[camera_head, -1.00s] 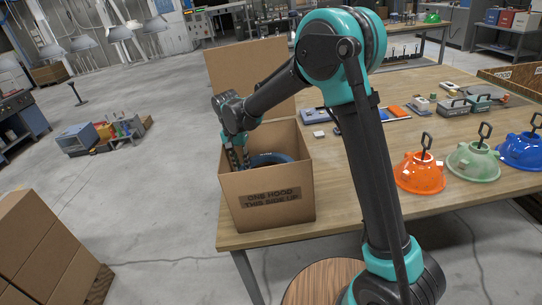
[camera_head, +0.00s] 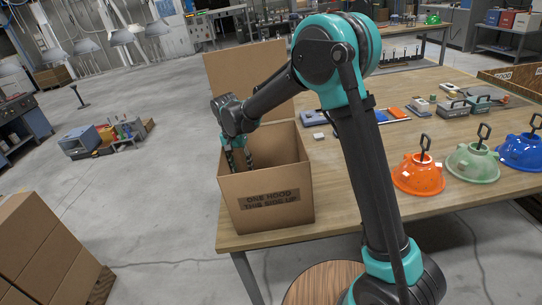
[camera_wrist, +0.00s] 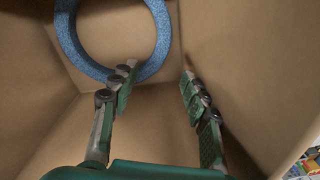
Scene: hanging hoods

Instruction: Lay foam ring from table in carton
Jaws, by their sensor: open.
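The open carton (camera_head: 290,180) stands on the near left corner of the table (camera_head: 360,150), its back flap raised. The blue foam ring (camera_wrist: 65,30) shows in the wrist view at the top left, down inside the carton, and its top edge is cut off by the frame. In the head view the ring is hidden behind the carton's front wall. My gripper (camera_head: 239,162) reaches down into the left side of the carton. In the wrist view its two fingers (camera_wrist: 160,75) are spread and empty. The left fingertip overlaps the ring's edge in the picture; I cannot tell whether they touch.
Orange (camera_head: 418,177), green (camera_head: 473,162) and blue (camera_head: 522,150) hoods with black handles stand at the table's right. Tools and small boxes (camera_head: 453,107) lie farther back. Brown cartons (camera_head: 45,250) are stacked on the floor at left. The table between carton and hoods is mostly clear.

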